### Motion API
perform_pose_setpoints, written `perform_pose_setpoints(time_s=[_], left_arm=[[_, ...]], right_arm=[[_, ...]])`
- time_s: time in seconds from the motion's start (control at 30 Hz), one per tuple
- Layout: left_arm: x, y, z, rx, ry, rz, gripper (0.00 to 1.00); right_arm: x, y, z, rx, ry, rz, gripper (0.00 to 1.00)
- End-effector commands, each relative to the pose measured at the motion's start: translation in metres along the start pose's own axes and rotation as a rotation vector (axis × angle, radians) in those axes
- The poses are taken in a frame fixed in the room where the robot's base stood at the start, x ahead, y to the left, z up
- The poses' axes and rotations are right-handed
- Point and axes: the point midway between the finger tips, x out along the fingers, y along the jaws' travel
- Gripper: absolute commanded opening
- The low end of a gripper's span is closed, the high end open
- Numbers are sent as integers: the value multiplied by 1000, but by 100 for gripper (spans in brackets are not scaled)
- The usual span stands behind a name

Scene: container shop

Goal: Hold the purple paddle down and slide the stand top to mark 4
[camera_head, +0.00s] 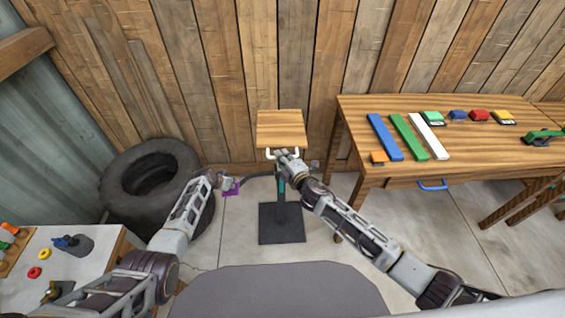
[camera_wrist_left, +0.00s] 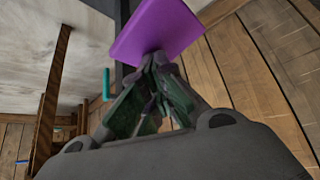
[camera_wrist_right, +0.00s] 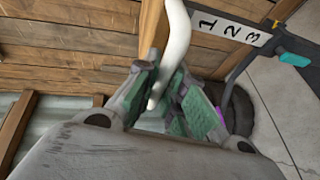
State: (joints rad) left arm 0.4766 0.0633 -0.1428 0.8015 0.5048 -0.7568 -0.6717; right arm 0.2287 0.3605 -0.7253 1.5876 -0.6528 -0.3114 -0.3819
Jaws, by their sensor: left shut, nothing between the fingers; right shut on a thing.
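The stand has a square wooden top (camera_head: 281,125) on a dark post above a black base plate (camera_head: 282,223). A white handle (camera_wrist_right: 177,40) is fixed at the top's front edge. My right gripper (camera_head: 285,158) is shut on this handle. A strip with marks 1, 2 and 3 (camera_wrist_right: 230,30) shows on the post in the right wrist view; mark 4 is not visible. The purple paddle (camera_head: 231,188) sits left of the post. It fills the upper middle of the left wrist view (camera_wrist_left: 155,30). My left gripper (camera_head: 226,183) is shut and empty, its fingertips at the paddle, apparently touching it.
A black tire (camera_head: 150,180) lies left of the stand, close to my left arm. A wooden table (camera_head: 450,155) with colored bars stands right. A low table (camera_head: 105,245) with small items is at lower left. A teal piece (camera_wrist_right: 294,59) is on the post.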

Motion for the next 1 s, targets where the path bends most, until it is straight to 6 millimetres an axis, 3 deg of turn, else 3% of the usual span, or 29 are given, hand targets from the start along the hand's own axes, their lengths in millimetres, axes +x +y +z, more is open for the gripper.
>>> perform_pose_setpoints(time_s=[0.1,0.3,0.7,0.73,0.87,1.0], left_arm=[[1,1,3,0,-4,2,0],[1,1,2,0,-4,1,0],[1,1,2,0,-3,1,0],[1,1,2,0,-3,1,0],[1,1,2,0,-2,1,0],[1,1,1,0,-2,1,0]], right_arm=[[-2,19,2,-3,-4,6,0],[-6,38,-1,-3,-3,3,0],[-8,42,-1,-2,-3,0,0],[-8,41,-1,-1,-3,0,15],[-8,41,-2,-1,-2,-1,32],[-8,40,-3,-1,-1,-2,34]])
